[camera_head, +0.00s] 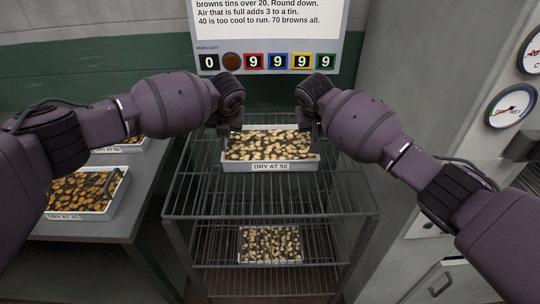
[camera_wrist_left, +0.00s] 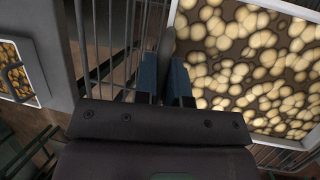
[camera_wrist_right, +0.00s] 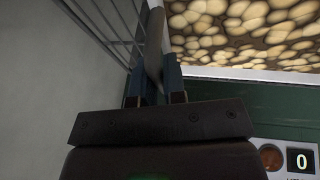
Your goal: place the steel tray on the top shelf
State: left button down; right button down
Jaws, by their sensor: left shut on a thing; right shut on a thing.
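A steel tray (camera_head: 270,165) full of pale brown-and-cream pieces, labelled "DRY AT 50", is at the top shelf (camera_head: 200,200) of the wire rack in the head view. Whether it touches the shelf wires I cannot tell. My left gripper (camera_head: 228,125) is shut on the tray's left end, and my right gripper (camera_head: 312,125) is shut on its right end. The left wrist view shows the left fingers (camera_wrist_left: 167,85) closed at a handle beside the tray (camera_wrist_left: 250,60). The right wrist view shows the right fingers (camera_wrist_right: 155,85) closed at a handle beside the tray (camera_wrist_right: 250,72).
A similar filled tray (camera_head: 270,262) sits on a lower shelf of the rack. More trays (camera_head: 85,213) stand on the grey table (camera_head: 110,228) at left. A sign (camera_head: 268,20) hangs behind. A grey cabinet with dials (camera_head: 510,107) stands at right. The front of the top shelf is bare.

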pick_arm(q)
jog(key=c, duration=1.2)
grip_release()
pick_arm(e)
jog(key=c, duration=1.2)
grip_release()
pick_arm(q)
jog(key=v, duration=1.2)
pick_arm(e)
jog(key=v, duration=1.2)
